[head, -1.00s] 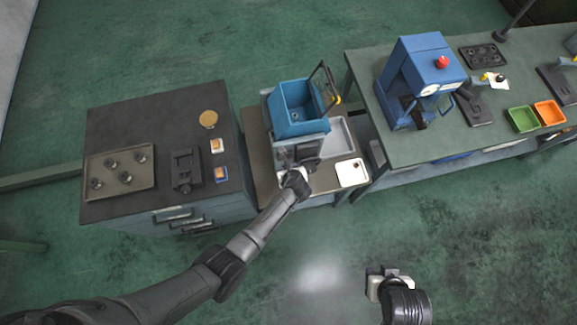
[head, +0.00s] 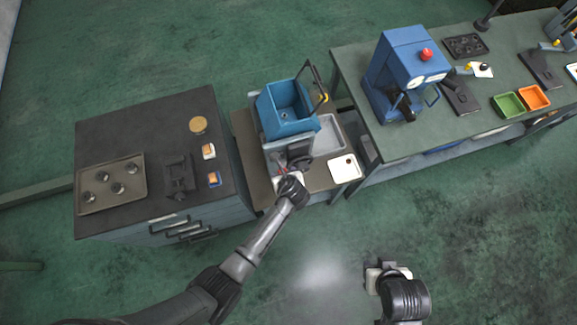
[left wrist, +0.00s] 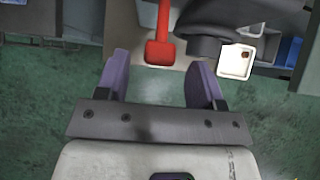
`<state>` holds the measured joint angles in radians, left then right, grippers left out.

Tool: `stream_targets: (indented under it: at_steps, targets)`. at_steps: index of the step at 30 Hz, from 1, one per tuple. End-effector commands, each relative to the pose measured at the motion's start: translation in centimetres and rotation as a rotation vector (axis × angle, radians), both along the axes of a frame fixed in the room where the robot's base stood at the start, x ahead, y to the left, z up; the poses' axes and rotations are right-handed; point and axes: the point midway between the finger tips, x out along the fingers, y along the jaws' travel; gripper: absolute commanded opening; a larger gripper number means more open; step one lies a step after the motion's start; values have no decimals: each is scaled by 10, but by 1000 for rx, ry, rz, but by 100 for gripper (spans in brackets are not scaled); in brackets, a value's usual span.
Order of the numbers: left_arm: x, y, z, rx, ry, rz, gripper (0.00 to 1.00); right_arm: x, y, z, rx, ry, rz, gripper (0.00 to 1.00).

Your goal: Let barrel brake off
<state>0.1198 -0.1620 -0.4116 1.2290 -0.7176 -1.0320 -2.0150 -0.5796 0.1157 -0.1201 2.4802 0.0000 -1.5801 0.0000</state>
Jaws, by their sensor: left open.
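The blue open-topped barrel (head: 286,113) sits on its grey machine on the middle stand in the head view. A red lever (left wrist: 161,45) with a wide block end shows at the top of the left wrist view. My left gripper (left wrist: 160,68) is open, with its purple-grey fingers on either side of the lever's lower end. Gaps show on both sides, so it does not grip the lever. In the head view my left gripper (head: 291,180) is at the machine's front, and the lever is mostly hidden there. My right gripper (head: 385,272) is over the floor; its jaws are unclear.
A dark handwheel-like part (left wrist: 205,45) is close beside the right finger. A white tray (head: 345,168) lies on the stand's right corner. A dark cabinet (head: 130,130) stands left, and a green bench (head: 440,130) with a blue press (head: 405,70) stands right.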

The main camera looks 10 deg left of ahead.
Motion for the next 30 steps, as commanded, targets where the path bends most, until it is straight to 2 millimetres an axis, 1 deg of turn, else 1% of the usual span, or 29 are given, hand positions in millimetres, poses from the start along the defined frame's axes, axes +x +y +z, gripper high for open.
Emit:
stream_targets:
  at_steps: [3,9,15,21,30]
  targets:
    - [-13,-6,16,-2,-1,0,62,0,-1,0,-4,-1,3,43]
    - [-31,-15,42,-2,-1,1,62,0,-3,-1,-9,0,6,43]
    - [-43,-21,59,-1,0,1,62,0,-3,-1,-10,1,6,43]
    - [-49,-24,67,0,1,0,62,0,-2,-2,-7,0,4,43]
    - [-50,-25,68,0,1,0,62,0,0,-2,0,1,0,43]
